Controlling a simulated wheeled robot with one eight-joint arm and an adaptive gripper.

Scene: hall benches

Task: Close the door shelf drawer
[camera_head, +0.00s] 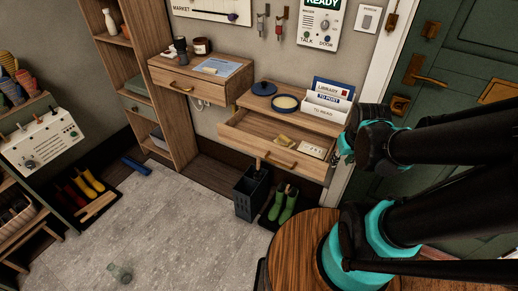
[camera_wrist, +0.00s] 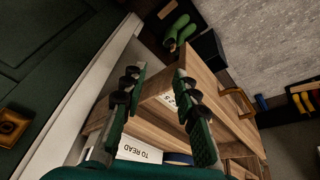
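The door shelf drawer (camera_head: 283,160) is a wooden drawer under the shelf by the green door, and it stands pulled out. Its brass handle (camera_head: 281,165) is on the front; small items lie inside. In the wrist view the drawer front (camera_wrist: 225,98) and its handle (camera_wrist: 238,101) lie right of my fingers. My gripper (camera_wrist: 157,72) is open, with its two fingers apart and a drawer corner showing beyond and between them. In the head view my gripper (camera_head: 344,152) is at the drawer's right end, partly hidden by my arm. I cannot tell whether it touches the drawer.
The door shelf top (camera_head: 238,119) holds a blue lid, a round dish and a white card holder (camera_head: 326,105). A closed-drawer shelf (camera_head: 177,81) is to the left. A dark bin (camera_head: 251,190) and green boots (camera_head: 283,203) stand below.

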